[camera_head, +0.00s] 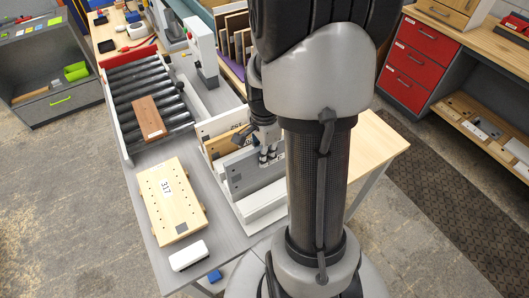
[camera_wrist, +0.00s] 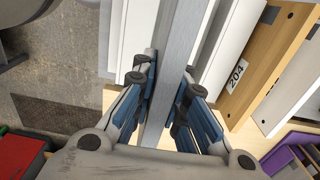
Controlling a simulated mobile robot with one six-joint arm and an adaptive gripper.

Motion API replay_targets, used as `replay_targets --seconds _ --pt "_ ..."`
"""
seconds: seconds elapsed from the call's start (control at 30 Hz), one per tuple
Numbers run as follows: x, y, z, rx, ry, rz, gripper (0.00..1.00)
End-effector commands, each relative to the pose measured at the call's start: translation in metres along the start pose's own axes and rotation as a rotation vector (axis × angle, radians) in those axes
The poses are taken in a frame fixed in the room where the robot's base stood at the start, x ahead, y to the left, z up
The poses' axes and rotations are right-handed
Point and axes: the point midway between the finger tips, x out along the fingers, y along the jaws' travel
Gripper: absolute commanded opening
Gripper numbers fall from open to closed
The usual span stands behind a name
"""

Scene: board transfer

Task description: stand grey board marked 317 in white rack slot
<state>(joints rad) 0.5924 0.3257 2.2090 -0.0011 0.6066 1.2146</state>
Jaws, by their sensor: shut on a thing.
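A grey board (camera_head: 252,177) with dark square patches stands upright at the white rack (camera_head: 266,212). In the wrist view the grey board (camera_wrist: 177,70) shows edge-on between my fingers. My gripper (camera_head: 268,155) is shut on its upper edge; the gripper (camera_wrist: 162,103) also shows in the wrist view. White rack walls (camera_wrist: 132,40) run on both sides of the board. I cannot tell whether its lower edge is in the slot or above it. No number is readable on the grey board. A label reading 317 sits on a pale wooden piece (camera_head: 157,205) lying flat on the bench.
A wooden board marked 204 (camera_wrist: 262,65) stands beside the grey board. A roller conveyor (camera_head: 135,88) carries a brown board (camera_head: 148,117). My arm hides the rack's right side.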

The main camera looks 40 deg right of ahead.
Motion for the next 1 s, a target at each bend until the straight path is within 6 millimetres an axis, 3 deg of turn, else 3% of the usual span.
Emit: replay_targets --seconds 1.0 --pt "0.081 0.0 0.0 0.0 0.0 0.0 0.0"
